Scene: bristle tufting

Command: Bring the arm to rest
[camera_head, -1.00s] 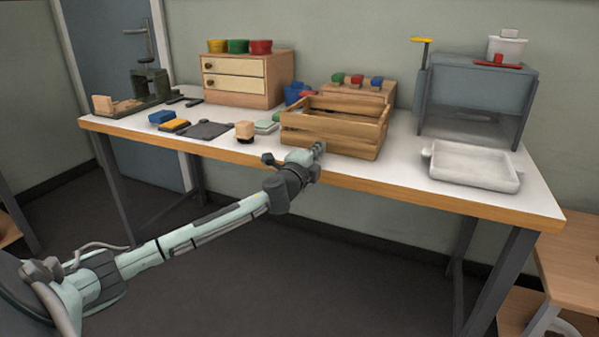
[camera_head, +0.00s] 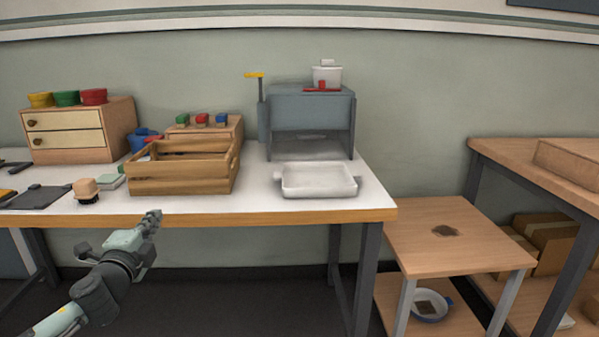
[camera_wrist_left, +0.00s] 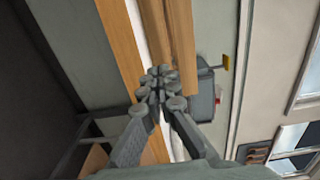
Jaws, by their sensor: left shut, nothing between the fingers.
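My left gripper (camera_head: 152,217) comes in from the lower left in the head view, close to the front edge of the white-topped table (camera_head: 262,190). Its fingers are shut with nothing between them; they also show closed in the left wrist view (camera_wrist_left: 158,88). The wooden crate (camera_head: 180,178) stands on the table above and behind the fingertips in the picture. In the left wrist view the table's wooden edge (camera_wrist_left: 122,45) runs beside the fingers. Whether the fingers touch the edge cannot be told. My right gripper is not in view.
A block-topped brush (camera_head: 86,190) and a dark mat (camera_head: 38,196) lie left of the crate. A white tray (camera_head: 316,181) sits before a grey machine (camera_head: 310,112). A drawer box (camera_head: 70,155) stands back left. A low wooden stand (camera_head: 452,245) is to the right.

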